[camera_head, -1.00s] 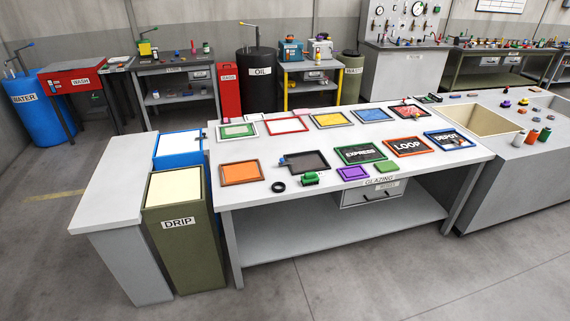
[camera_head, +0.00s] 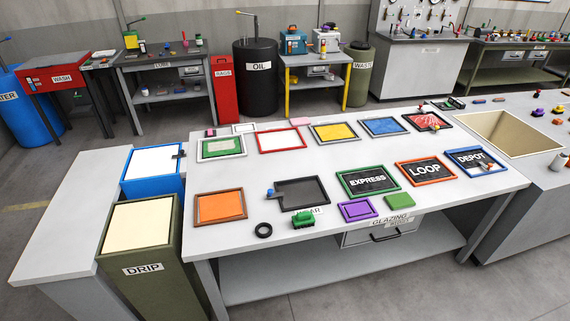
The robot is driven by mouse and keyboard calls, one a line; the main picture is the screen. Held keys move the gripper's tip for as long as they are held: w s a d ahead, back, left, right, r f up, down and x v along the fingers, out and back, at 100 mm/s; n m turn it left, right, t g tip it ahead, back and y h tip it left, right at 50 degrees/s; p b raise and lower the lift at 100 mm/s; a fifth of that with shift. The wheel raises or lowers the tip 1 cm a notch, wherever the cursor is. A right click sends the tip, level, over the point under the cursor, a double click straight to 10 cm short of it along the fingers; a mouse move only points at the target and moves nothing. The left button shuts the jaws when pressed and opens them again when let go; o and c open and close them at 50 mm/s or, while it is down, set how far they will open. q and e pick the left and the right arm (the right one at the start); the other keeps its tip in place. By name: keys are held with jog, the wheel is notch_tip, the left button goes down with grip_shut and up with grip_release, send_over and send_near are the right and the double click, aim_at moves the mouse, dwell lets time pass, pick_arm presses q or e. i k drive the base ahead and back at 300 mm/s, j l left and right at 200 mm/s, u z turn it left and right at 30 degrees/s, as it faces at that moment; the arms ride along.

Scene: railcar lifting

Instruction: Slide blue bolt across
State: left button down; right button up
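A small blue piece (camera_head: 271,192), which looks like the blue bolt, sits at the left edge of a black-framed dark panel (camera_head: 301,191) on the glazing table (camera_head: 330,246). It is too small to tell its exact position in the frame. Neither of my grippers is in view.
A black ring (camera_head: 263,230) and a green block (camera_head: 303,219) lie in front of the dark panel. An orange panel (camera_head: 220,206) is left of it, the EXPRESS panel (camera_head: 367,181) right. The DRIP bin (camera_head: 141,238) and blue bin (camera_head: 153,161) stand left of the table.

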aim_at(270, 194)
jog(key=i+l, duration=0.15)
jog(key=i, duration=0.4)
jog(key=i+l, duration=0.15)
jog(key=i, duration=0.4)
